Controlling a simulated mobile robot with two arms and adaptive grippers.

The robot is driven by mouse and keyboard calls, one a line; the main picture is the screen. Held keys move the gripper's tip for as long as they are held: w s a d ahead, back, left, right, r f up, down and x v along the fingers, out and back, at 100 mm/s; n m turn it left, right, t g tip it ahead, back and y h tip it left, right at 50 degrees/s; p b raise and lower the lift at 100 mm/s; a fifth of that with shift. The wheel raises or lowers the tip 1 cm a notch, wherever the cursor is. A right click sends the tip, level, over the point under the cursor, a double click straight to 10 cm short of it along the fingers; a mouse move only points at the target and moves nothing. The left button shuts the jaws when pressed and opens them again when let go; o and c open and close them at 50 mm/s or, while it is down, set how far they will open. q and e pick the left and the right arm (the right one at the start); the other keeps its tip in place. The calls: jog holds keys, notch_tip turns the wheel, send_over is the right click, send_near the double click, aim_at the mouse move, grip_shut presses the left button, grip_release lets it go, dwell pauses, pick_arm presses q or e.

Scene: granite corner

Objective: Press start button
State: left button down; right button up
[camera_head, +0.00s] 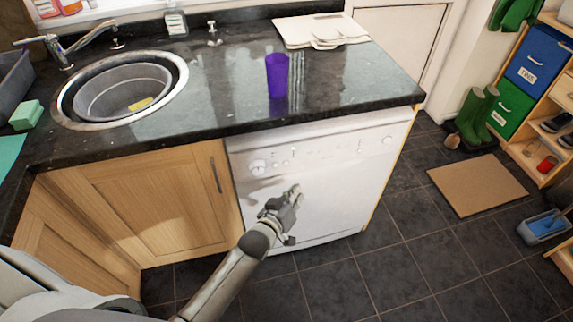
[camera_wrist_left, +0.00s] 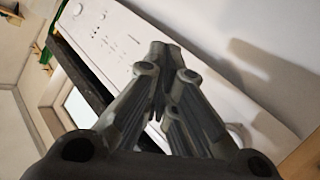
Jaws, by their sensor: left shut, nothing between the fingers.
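The white dishwasher (camera_head: 330,195) stands under the black granite counter, with a control panel (camera_head: 320,151) along its top edge. The panel has a round knob (camera_head: 258,167) at left, small buttons in the middle and another knob (camera_head: 388,140) at right. I cannot tell which button is start. My left gripper (camera_head: 296,192) is shut and empty, in front of the door below the panel. In the left wrist view the shut fingers (camera_wrist_left: 158,55) point along the white front, and the panel (camera_wrist_left: 115,35) shows to their upper left. My right gripper is not in view.
A purple cup (camera_head: 277,76) stands on the counter above the dishwasher. A round sink (camera_head: 120,90) is at left, above a wooden cabinet (camera_head: 150,200). White boards (camera_head: 318,30) lie at the back. The tiled floor at right is mostly clear around a brown mat (camera_head: 478,186).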

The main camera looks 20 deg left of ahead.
pick_arm(q)
jog(key=b, duration=0.2)
send_near(296, 166)
jog(key=w+d+f, duration=0.1)
jog(key=w+d, duration=0.1)
jog(key=shift+w+a+f, duration=0.2)
jog(key=shift+w+a, duration=0.25)
jog(key=shift+w, duration=0.1)
dwell(0.9)
jog(key=shift+w+a, duration=0.25)
jog(key=shift+w, duration=0.1)
